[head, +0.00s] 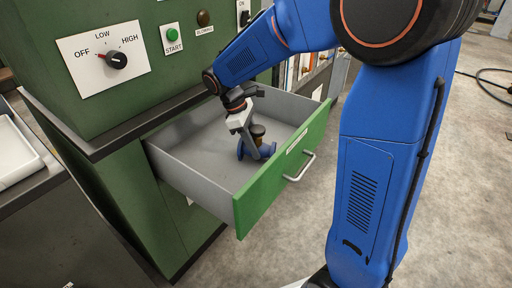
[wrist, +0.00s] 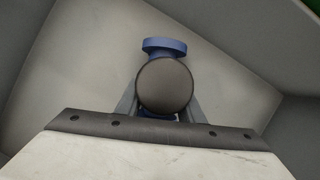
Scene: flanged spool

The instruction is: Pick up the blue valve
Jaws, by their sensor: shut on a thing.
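The blue valve (head: 264,151) is inside the open drawer (head: 190,183), near its front panel. It has a blue flanged body and a dark round knob on top. My gripper (head: 257,146) reaches down into the drawer and is shut on the valve. In the wrist view the valve's blue flange (wrist: 164,45) shows beyond the dark knob, and the gripper's fingers (wrist: 160,105) are on both sides of it. The knob hides most of the body and the finger contact. I cannot tell whether the valve touches the drawer floor.
The drawer's green front (head: 285,170) with a metal handle (head: 301,167) and its grey walls surround the gripper. The green cabinet above carries a dial (head: 116,60) and a green start button (head: 172,34). A white tray (head: 14,150) lies at left. The drawer floor is otherwise bare.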

